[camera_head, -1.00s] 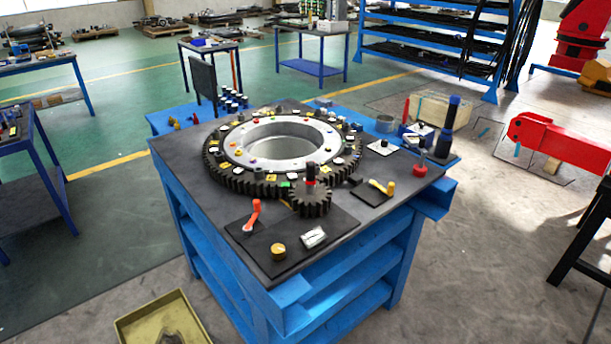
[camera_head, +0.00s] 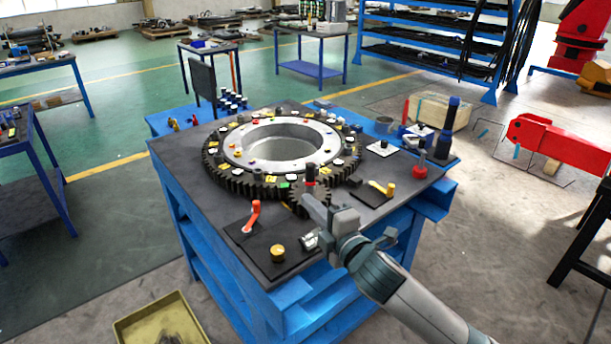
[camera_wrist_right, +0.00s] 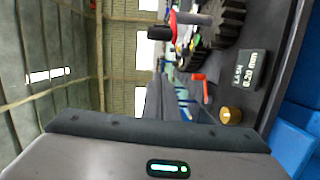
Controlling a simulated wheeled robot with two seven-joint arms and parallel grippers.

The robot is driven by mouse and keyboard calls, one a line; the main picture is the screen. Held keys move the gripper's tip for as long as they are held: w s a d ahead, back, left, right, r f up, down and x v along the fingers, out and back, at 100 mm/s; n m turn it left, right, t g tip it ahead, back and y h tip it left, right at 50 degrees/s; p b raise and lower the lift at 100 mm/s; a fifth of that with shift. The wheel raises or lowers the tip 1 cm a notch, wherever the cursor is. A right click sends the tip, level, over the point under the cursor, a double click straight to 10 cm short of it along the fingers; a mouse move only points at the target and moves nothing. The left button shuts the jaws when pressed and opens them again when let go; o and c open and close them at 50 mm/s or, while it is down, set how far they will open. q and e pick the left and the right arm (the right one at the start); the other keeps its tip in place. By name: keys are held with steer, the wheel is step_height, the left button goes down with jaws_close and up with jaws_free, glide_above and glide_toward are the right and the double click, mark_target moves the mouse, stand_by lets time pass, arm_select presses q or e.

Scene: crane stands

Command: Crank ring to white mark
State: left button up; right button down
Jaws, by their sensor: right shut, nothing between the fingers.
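The large toothed ring (camera_head: 232,181) lies flat on the bench, with a pale inner face carrying several coloured and white tags. I cannot tell which tag is the white mark. The small dark pinion (camera_head: 298,200) meets the ring's front edge, and an upright crank handle (camera_head: 310,173) with a red collar rises from it. The handle also shows at the top of the wrist view (camera_wrist_right: 160,32). My right gripper (camera_head: 312,207) is shut and empty, just in front of the handle, covering part of the pinion. Contact is unclear. My left gripper is not in view.
An orange lever (camera_head: 252,214) and a brass knob (camera_head: 278,252) sit on the front plate. A yellow lever (camera_head: 380,187) sits right of the pinion. A dark post (camera_head: 447,128) stands at the bench's right corner. A yellow tray (camera_head: 150,323) is on the floor.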

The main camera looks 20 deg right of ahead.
mark_target(310, 175)
steer(key=shift+w+a+r+n, duration=0.1)
steer(key=shift+w+r+n, duration=0.1)
steer(key=shift+r, duration=0.2)
steer(key=shift+w+r+n, duration=0.1)
steer(key=shift+r+n, duration=0.1)
steer(key=shift+r, duration=0.2)
steer(key=shift+w, duration=0.1)
steer(key=w+a+p, duration=0.2)
steer(key=w+p, duration=0.1)
steer(key=w, duration=0.7)
steer(key=d+p, duration=0.1)
steer(key=d, duration=0.1)
steer(key=s+d+p, duration=0.1)
steer(key=d, duration=0.1)
steer(key=shift+d, duration=0.1)
steer(key=shift+s+d, duration=0.2)
steer(key=shift+d, duration=0.35)
